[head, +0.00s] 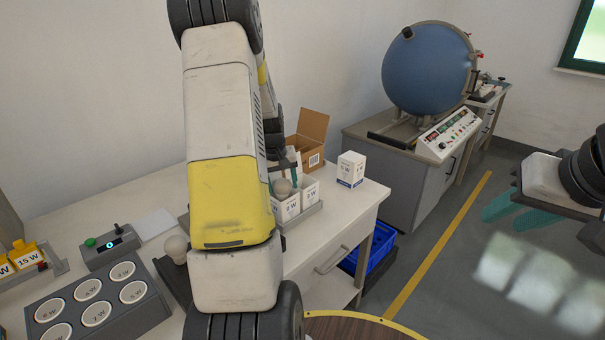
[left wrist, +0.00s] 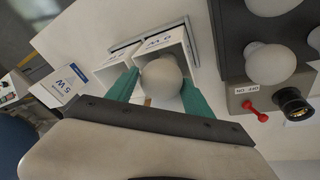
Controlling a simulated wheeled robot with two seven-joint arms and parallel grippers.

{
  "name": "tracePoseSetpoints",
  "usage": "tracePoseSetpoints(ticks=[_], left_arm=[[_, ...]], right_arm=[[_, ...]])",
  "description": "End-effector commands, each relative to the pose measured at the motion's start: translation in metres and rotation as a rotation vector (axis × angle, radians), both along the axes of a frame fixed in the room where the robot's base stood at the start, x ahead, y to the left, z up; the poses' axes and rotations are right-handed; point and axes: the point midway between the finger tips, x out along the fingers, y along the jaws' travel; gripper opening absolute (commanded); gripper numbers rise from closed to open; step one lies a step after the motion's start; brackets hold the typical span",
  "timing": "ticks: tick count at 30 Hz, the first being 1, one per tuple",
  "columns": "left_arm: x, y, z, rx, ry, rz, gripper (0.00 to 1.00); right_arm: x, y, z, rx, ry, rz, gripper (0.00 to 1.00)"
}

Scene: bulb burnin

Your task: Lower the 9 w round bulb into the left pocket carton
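The round bulb (head: 282,187) is a pale globe at the mouth of the left pocket carton (head: 287,209), a white box in a grey tray. In the left wrist view the bulb (left wrist: 161,78) sits between the teal fingers of my left gripper (left wrist: 160,84), which appear to touch its sides. The carton's white walls (left wrist: 178,42) frame the bulb there. The bulb's base is hidden, so its depth cannot be told. A second carton (head: 309,193) stands to the right. My right gripper (head: 515,212) is open and empty over the floor at the right.
A white carton (head: 351,168) and an open brown box (head: 308,143) stand near. A grey bulb rack (head: 93,304), a small control box (head: 110,247) and another bulb (head: 176,247) are at left. My left arm hides the table's middle. A blue crate (head: 372,252) sits below.

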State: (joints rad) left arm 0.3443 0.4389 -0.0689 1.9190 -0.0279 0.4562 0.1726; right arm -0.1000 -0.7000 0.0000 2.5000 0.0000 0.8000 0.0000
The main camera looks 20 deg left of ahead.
Motion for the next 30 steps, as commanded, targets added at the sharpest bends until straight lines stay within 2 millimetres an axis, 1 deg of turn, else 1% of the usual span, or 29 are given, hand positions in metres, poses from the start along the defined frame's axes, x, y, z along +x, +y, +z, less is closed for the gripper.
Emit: tracePoseSetpoints(ticks=[1, 2, 11, 14, 21, 24, 27, 30], left_arm=[[0.000, 0.000, 0.001, 0.001, -0.001, 0.000, 0.72], [0.000, 0.000, 0.001, 0.001, -0.001, 0.000, 0.78], [0.000, 0.000, 0.003, 0.001, -0.002, 0.000, 0.78], [-0.002, 0.000, 0.013, 0.002, -0.005, 0.000, 0.78], [-0.014, 0.000, 0.053, 0.002, -0.006, 0.001, 0.78], [-0.018, 0.000, 0.066, 0.001, -0.004, 0.000, 0.78], [-0.020, -0.001, 0.073, 0.001, -0.002, -0.001, 0.78], [-0.021, -0.001, 0.076, 0.001, -0.001, -0.001, 0.78]], right_arm=[[0.000, 0.000, 0.000, 0.000, 0.000, 0.000, 0.36], [0.000, 0.000, 0.000, 0.000, 0.000, 0.000, 0.36], [0.000, 0.000, 0.000, 0.000, 0.000, 0.000, 0.36], [0.000, 0.000, 0.000, 0.000, 0.000, 0.000, 0.36], [0.000, 0.000, 0.000, 0.000, 0.000, 0.000, 0.36], [0.000, 0.000, 0.000, 0.000, 0.000, 0.000, 0.36], [0.000, 0.000, 0.000, 0.000, 0.000, 0.000, 0.36], [0.000, 0.000, 0.000, 0.000, 0.000, 0.000, 0.36]])
